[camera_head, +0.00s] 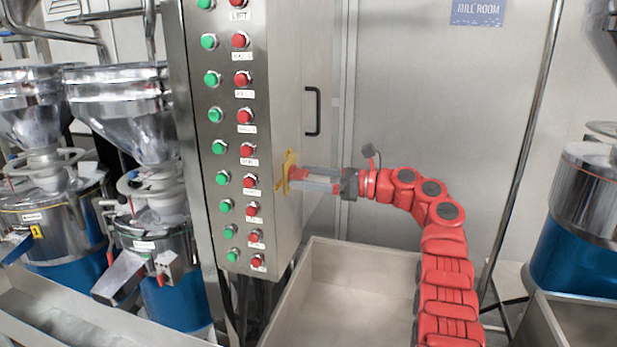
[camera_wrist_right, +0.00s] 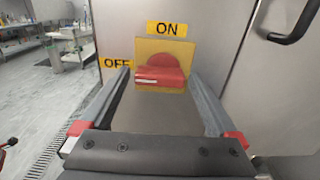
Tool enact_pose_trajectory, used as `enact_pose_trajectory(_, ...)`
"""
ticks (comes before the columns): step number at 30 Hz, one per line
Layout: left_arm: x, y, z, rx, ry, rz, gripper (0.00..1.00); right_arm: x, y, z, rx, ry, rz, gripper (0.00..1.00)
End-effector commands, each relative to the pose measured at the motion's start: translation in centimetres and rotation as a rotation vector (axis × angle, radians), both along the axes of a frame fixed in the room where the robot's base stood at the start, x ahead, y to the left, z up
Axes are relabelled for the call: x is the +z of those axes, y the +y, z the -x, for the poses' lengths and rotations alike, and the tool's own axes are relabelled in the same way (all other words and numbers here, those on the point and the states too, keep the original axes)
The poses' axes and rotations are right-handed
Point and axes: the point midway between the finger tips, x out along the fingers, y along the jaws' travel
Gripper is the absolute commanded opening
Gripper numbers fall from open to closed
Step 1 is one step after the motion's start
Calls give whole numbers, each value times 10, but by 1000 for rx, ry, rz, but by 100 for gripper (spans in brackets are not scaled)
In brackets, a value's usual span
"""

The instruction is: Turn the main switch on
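The main switch (camera_wrist_right: 160,78) is a red rotary knob on a yellow plate on the side of the grey control cabinet (camera_head: 288,90). Its handle lies about horizontal in the right wrist view, and a white mark on it points left toward the OFF label (camera_wrist_right: 118,63). The ON label (camera_wrist_right: 167,28) is above the plate. In the head view the yellow plate (camera_head: 286,168) shows edge-on. My right gripper (camera_head: 303,180) points at the switch with its fingers apart, one on each side of the knob. I cannot tell whether they touch it. My left gripper is not in view.
Green and red buttons line the cabinet front. A metal bin (camera_head: 360,253) stands below my right arm. Grinders with steel hoppers (camera_head: 115,95) stand at the left.

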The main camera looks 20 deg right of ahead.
Motion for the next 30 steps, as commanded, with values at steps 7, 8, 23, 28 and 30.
enact_pose_trajectory(7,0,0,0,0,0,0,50,0,0,0,0,0,0,48)
enact_pose_trajectory(8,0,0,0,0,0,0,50,0,0,0,0,0,0,42)
enact_pose_trajectory(23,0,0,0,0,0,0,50,1,0,0,1,56,-39,19)
enact_pose_trajectory(28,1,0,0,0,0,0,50,1,1,0,2,145,-99,19)
enact_pose_trajectory(30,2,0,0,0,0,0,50,2,0,0,0,194,-132,19)
